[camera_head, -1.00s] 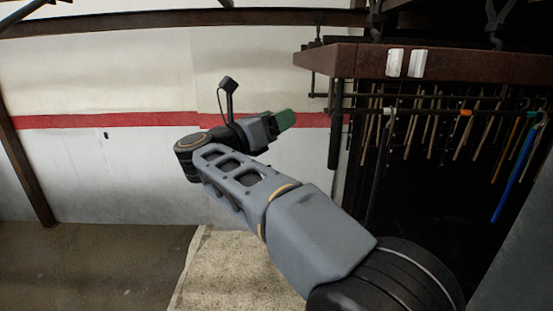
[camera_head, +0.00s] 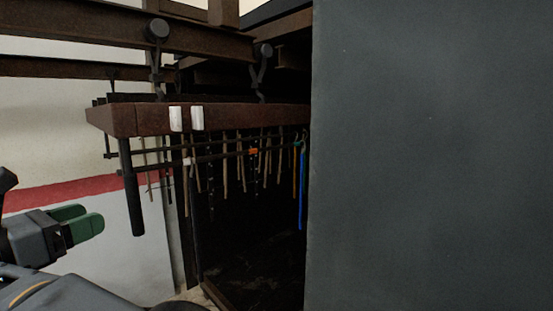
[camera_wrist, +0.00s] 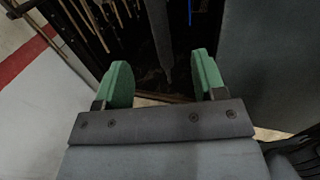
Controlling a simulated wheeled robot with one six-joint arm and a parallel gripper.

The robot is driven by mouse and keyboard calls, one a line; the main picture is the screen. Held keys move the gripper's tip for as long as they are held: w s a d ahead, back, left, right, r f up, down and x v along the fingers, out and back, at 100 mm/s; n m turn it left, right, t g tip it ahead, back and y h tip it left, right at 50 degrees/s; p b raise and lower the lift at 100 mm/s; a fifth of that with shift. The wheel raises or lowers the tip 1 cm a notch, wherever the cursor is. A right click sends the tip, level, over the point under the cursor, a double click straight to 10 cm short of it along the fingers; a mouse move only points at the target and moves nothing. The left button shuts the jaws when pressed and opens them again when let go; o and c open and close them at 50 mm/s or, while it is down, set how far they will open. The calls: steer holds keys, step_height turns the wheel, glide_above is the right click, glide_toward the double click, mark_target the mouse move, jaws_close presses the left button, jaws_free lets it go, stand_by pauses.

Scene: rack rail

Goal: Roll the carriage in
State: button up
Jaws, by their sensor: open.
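The carriage (camera_head: 250,118) is a rust-brown beam hung from an overhead rail (camera_head: 205,43) by wheeled hangers. Rods and hooks hang beneath it, one of them blue (camera_head: 302,190). A dark upright bar (camera_head: 131,190) hangs down at its left end. Much of the carriage lies in front of or within a dark opening; its right end is hidden behind a grey panel. My gripper (camera_head: 85,222), with green fingertips, is open and empty, left of the bar and apart from it in the picture. In the wrist view my gripper (camera_wrist: 163,72) spreads its fingers toward the dark opening.
A large grey panel (camera_head: 430,150) fills the right side. The dark opening (camera_head: 250,245) lies left of it. A white wall with a red stripe (camera_head: 60,190) stands behind on the left. Several hanging rods (camera_wrist: 105,15) show at the top of the wrist view.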

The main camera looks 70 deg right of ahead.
mark_target(128, 202)
steer(key=d, duration=0.2)
steer(key=d+p, duration=0.1)
steer(key=d, duration=0.1)
steer(key=d+p, duration=0.1)
steer(key=d, duration=0.2)
steer(key=shift+s+r, duration=0.15)
steer(key=shift+s, duration=0.1)
steer(key=shift+f, duration=0.2)
steer(key=shift+d+b, duration=0.75)
steer(key=shift+d, duration=0.55)
steer(key=shift+c, duration=0.3)
jaws_close()
